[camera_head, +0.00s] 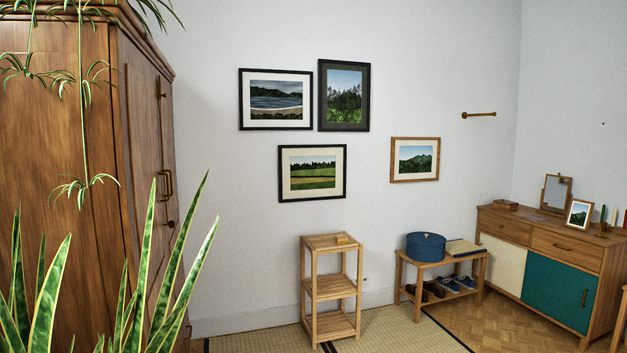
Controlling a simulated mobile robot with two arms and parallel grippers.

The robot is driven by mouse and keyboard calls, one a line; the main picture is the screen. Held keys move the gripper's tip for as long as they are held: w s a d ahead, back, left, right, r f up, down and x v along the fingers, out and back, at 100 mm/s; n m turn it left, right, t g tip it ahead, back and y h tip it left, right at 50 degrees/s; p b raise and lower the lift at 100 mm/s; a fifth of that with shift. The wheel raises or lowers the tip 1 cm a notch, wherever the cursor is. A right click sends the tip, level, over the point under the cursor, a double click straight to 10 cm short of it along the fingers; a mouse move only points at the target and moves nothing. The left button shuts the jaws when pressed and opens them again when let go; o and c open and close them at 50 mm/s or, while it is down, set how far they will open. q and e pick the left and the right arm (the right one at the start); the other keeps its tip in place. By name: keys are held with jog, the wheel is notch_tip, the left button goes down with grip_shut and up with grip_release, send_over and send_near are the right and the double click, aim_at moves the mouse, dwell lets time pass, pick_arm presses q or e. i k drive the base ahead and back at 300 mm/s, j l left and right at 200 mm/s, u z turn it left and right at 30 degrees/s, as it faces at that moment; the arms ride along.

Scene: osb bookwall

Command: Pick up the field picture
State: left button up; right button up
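The field picture (312,173) hangs on the white wall. It shows a green field with a dark tree line, in a pale mat and a black frame. It hangs below a lake picture (276,99) and a forest picture (344,95), both in dark frames. A mountain picture (415,159) in a light wood frame hangs to its right. Neither of my grippers shows in the head view.
A wooden shelf stand (330,287) stands below the field picture. A bench (443,274) with a blue round box (425,246) and shoes is right of it. A wardrobe (90,170) and spiky plant (150,290) fill the left. A sideboard (550,262) stands right.

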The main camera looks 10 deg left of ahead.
aim_at(316, 171)
jog(key=i+l+z, duration=0.1)
jog(key=i+l, duration=0.15)
jog(key=i, duration=0.75)
jog(key=i+l+z, duration=0.15)
jog(key=i, duration=0.85)
jog(key=i+l+z, duration=0.1)
jog(key=i, duration=0.9)
jog(key=i+u, duration=0.15)
jog(key=i, duration=0.5)
jog(key=i+u, duration=0.15)
jog(key=i, duration=0.55)
jog(key=i+l+u, duration=0.15)
jog(key=i, duration=0.5)
jog(key=i+u, duration=0.4)
jog(key=i+l+u, duration=0.15)
jog(key=u, duration=0.25)
jog(key=i+l+u, duration=0.2)
jog(key=i+u, duration=0.2)
jog(key=i+l+u, duration=0.2)
jog(key=u, duration=0.2)
jog(key=l, duration=0.1)
